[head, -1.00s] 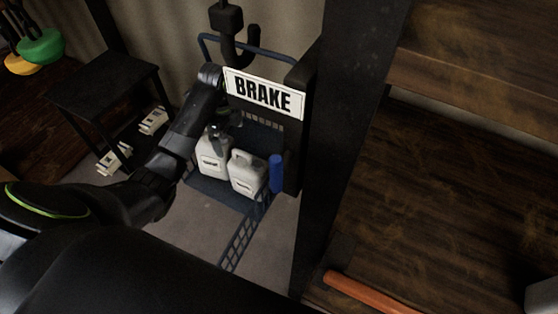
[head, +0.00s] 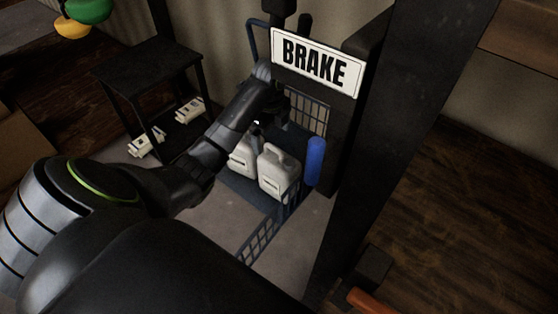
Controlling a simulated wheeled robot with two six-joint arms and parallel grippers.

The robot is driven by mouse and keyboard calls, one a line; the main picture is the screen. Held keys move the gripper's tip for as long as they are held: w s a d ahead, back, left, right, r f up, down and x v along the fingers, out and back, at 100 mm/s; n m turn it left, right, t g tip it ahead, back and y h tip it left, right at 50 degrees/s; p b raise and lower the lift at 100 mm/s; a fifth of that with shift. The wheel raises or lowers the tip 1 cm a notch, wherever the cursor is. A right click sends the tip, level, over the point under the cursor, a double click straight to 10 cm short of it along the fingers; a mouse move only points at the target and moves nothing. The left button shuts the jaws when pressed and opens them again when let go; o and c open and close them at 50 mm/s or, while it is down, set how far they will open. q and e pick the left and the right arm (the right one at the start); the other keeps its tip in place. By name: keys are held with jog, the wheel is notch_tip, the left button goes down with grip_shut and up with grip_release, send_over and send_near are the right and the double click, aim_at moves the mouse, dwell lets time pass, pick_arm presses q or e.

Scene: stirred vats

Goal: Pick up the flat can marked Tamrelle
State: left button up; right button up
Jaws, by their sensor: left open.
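Two pale flat cans with handles stand side by side in a blue wire cart. The left can (head: 241,160) is partly hidden by my left arm; the right can (head: 279,174) shows more fully. Each has a small dark marking, too small to read, so I cannot tell which is Tamrelle. My left gripper (head: 262,123) is open, reaching in from the left, above and just behind the cans. Its fingertips are dark and hard to make out. I cannot tell whether it touches a can. My right gripper is not in view.
The blue cart (head: 258,241) has mesh walls, with a blue cylinder (head: 315,161) at its right. A BRAKE sign (head: 316,64) hangs above it. A dark post (head: 392,130) stands to the right. A black shelf stand (head: 148,72) holds pale items at the left.

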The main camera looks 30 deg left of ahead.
aim_at(272, 155)
pick_arm(q)
notch_tip(272, 155, down, 5)
jog(key=b, duration=0.4)
jog(key=shift+w+f, duration=0.1)
jog(key=shift+f, duration=2.2)
jog(key=c, duration=1.4)
